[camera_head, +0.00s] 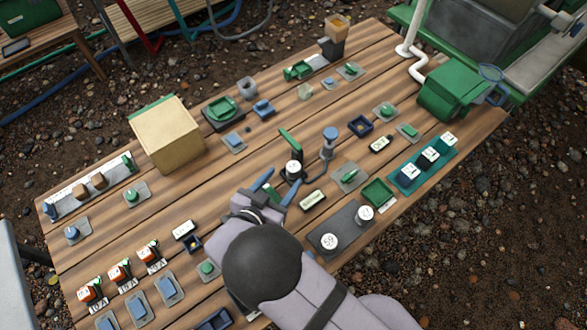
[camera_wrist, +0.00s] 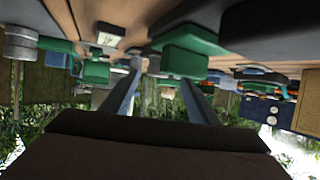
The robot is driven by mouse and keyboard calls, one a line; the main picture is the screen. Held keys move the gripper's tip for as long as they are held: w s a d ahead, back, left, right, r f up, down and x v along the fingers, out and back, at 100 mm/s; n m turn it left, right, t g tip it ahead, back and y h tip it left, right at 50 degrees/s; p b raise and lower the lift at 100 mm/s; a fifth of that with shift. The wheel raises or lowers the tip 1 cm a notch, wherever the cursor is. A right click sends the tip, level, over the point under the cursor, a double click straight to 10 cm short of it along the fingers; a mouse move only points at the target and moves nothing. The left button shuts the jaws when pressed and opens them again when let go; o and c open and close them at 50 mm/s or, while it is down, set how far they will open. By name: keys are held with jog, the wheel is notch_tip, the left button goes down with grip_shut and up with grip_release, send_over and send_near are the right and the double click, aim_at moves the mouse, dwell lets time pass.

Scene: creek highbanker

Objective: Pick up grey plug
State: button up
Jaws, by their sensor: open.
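My gripper (camera_head: 279,188) is over the middle of the wooden table, its two blue-grey fingers spread with nothing held between them. The wrist view shows the fingers (camera_wrist: 162,92) apart, with a green block (camera_wrist: 185,61) beyond them. I cannot tell for sure which piece is the grey plug. A small rounded grey piece (camera_head: 247,88) stands near the table's far edge, well beyond my gripper. I cannot pick it out in the wrist view. My wrist and forearm hide part of the table's near side.
A dark post with a green lever (camera_head: 290,141) and a blue-topped post (camera_head: 328,146) stand just beyond my fingers. A tan box (camera_head: 167,133) stands at the left. A green tray (camera_head: 378,192) lies to the right. Small parts on pads crowd the wooden table (camera_head: 225,185).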

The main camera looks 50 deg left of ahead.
aim_at(290, 173)
jog(key=shift+d+p+x, duration=0.2)
jog(key=shift+p+x, duration=0.5)
jog(key=shift+x, duration=1.8)
jog(key=c, duration=1.2)
